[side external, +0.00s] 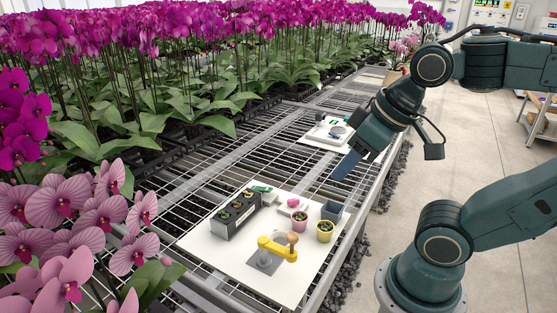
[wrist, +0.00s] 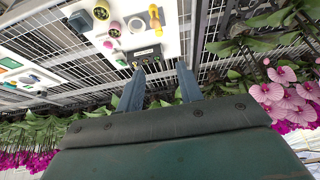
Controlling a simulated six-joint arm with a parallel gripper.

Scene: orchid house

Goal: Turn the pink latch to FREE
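A small pink piece (side external: 293,203), which looks like the pink latch, sits on the white board (side external: 205,240) behind the pots. It also shows in the wrist view (wrist: 108,45). It is too small to read any FREE mark or tell its turn position. My gripper (side external: 342,172) hangs in the air above and behind the board, apart from the latch. In the wrist view my gripper's two fingers (wrist: 160,67) are spread with nothing between them, so it is open and empty.
A yellow lever (side external: 278,248) with a wooden knob, a black planter (side external: 236,215), a pink pot (side external: 299,222), a yellow pot (side external: 325,231) and a grey box (side external: 332,210) stand around the latch. A second white board (side external: 322,137) lies farther back. Orchids crowd the left.

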